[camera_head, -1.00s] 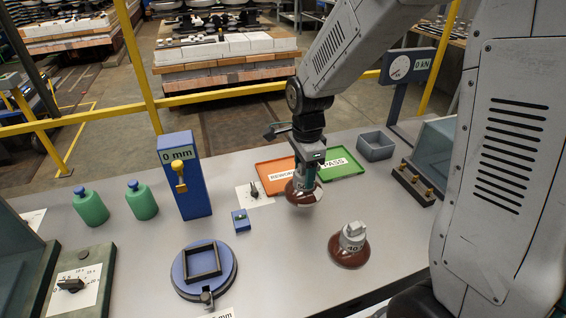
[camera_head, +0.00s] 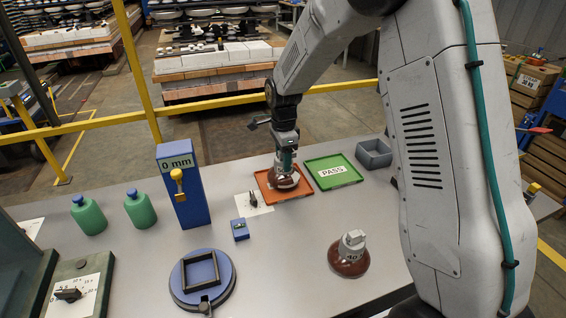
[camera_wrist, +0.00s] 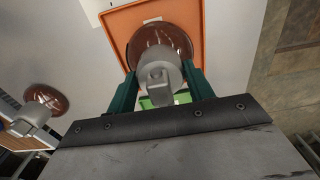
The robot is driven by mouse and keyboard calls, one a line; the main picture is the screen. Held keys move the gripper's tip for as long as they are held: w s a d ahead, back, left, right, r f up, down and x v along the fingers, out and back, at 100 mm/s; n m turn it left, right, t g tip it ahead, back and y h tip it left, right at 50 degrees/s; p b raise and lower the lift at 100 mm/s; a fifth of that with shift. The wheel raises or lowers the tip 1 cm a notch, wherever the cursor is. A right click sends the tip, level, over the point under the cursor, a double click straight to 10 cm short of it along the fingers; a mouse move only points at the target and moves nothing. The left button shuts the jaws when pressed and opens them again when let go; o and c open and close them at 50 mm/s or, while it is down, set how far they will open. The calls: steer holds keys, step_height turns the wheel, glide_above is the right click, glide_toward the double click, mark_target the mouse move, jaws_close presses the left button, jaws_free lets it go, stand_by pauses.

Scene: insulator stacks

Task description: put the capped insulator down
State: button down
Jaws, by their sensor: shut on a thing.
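My gripper (camera_head: 284,163) is shut on the capped insulator (camera_head: 283,181), a brown glazed disc with a grey metal cap. In the head view the insulator is over the orange tray (camera_head: 303,189); I cannot tell whether it touches the tray floor. In the wrist view the insulator (camera_wrist: 160,42) is between the green fingers (camera_wrist: 160,92), with the orange tray (camera_wrist: 118,22) around and beneath it. The green tray marked PASS (camera_head: 348,180) lies just right of the orange one. The orange tray's label is mostly hidden.
A second capped insulator (camera_head: 349,258) stands at the table's front. A blue round stand with a square frame (camera_head: 228,278), a blue 0 mm gauge (camera_head: 182,205), a small blue block (camera_head: 239,230), two green bottles (camera_head: 139,210) and a grey bin (camera_head: 374,154) stand around. The front middle is clear.

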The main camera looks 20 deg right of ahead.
steer(key=shift+f, duration=0.9)
steer(key=shift+f, duration=0.15)
steer(key=c, duration=0.6)
jaws_free()
step_height(320, 180, up, 12)
steer(key=shift+r, duration=0.15)
steer(key=s+d+r+n, duration=0.1)
steer(key=s+r+n, duration=0.3)
steer(key=s+r, duration=0.4)
steer(key=s+n, duration=0.4)
steer(key=s, duration=0.6)
steer(key=s+d+n, duration=0.1)
steer(key=s+n, duration=0.4)
steer(key=s, duration=0.5)
steer(key=s+d+n+t, duration=0.1)
steer(key=s+n, duration=0.4)
steer(key=s, duration=0.5)
steer(key=shift+r, duration=0.4)
